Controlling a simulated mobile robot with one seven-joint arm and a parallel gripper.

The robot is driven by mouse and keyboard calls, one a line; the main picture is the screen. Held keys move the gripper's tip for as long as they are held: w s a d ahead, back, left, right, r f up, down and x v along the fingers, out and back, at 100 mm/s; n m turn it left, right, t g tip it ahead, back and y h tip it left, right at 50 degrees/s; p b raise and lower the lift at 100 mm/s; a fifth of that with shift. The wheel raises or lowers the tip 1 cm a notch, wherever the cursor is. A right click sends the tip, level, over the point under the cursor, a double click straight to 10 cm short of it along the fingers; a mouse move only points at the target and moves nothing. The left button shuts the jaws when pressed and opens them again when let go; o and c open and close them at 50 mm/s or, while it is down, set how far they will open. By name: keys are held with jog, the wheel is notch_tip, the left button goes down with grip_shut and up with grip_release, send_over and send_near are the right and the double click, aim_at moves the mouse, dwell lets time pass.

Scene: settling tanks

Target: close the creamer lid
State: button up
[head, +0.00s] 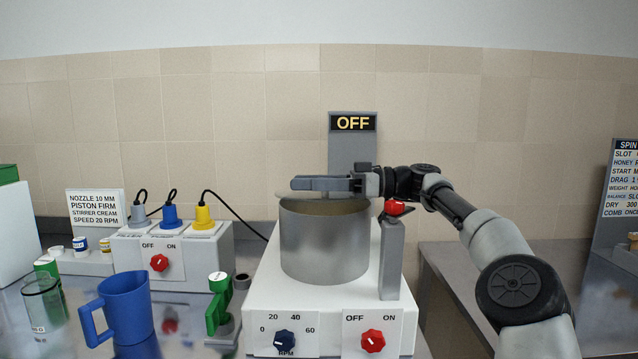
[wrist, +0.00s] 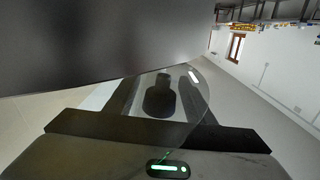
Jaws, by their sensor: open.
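The creamer (head: 325,245) is a metal drum on a white base with knobs. Its display (head: 352,123) reads OFF. A clear round lid, with its pale edge (head: 290,195) showing in the head view, is at the drum's mouth; I cannot tell whether it touches the rim. A brownish interior shows below it. In the wrist view the clear lid (wrist: 203,88) carries a dark knob (wrist: 160,95). My gripper (head: 318,184) is level over the drum's mouth. In the wrist view its open fingers (wrist: 160,100) lie either side of the knob.
A grey post with a red knob (head: 394,208) stands right of the drum, close to my arm. A blue jug (head: 125,305), a green-handled valve (head: 220,305) and a plug box (head: 180,255) stand left. A large dark surface (wrist: 100,40) fills the wrist view's upper left.

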jog(key=d+p, duration=0.7)
jog(key=d, duration=1)
jog(key=shift+d, duration=0.15)
